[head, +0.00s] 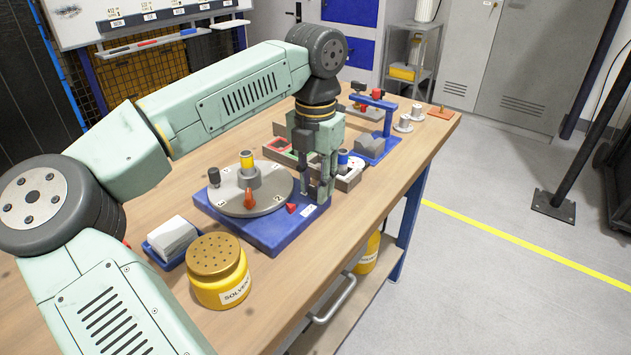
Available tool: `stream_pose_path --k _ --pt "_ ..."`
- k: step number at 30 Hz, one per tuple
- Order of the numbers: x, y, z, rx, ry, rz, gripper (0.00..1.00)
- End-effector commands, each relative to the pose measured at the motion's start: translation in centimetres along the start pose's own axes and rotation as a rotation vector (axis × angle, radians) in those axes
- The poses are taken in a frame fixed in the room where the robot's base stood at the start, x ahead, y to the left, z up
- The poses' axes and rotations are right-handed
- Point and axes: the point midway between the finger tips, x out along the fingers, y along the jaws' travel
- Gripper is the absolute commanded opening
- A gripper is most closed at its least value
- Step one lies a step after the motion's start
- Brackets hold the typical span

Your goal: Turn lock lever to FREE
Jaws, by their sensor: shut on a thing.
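The rotary jig has a round grey turntable (232,203) with numbered marks on a blue base (275,243). A grey post with a yellow part (247,161) stands on it, with an orange-red handle (249,199) in front. A black knob (214,177) stands at the left rim and a red pointer (292,208) lies at the right front. My gripper (319,196) points down at the right side of the blue base, shut on what appears to be the lock lever. The fingers hide the lever, so its position and any FREE mark cannot be read.
A yellow solvent jar (218,272) and a blue tray with a white block (173,238) stand at the front left. Behind my gripper are parts trays (280,146) and a blue fixture (378,146). The table's right edge (395,195) is close.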

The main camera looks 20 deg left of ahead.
Motion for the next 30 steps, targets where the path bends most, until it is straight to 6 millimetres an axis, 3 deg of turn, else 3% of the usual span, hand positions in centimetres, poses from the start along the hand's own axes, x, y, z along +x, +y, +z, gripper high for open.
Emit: stream_pose_path --k 23,24,30 --pt "0.08 -0.02 -0.07 0.096 0.004 -0.001 0.0" --pt "0.08 -0.02 -0.07 0.096 0.004 -0.001 0.29" --pt "0.05 -0.01 -0.04 0.095 0.002 0.0 0.42"
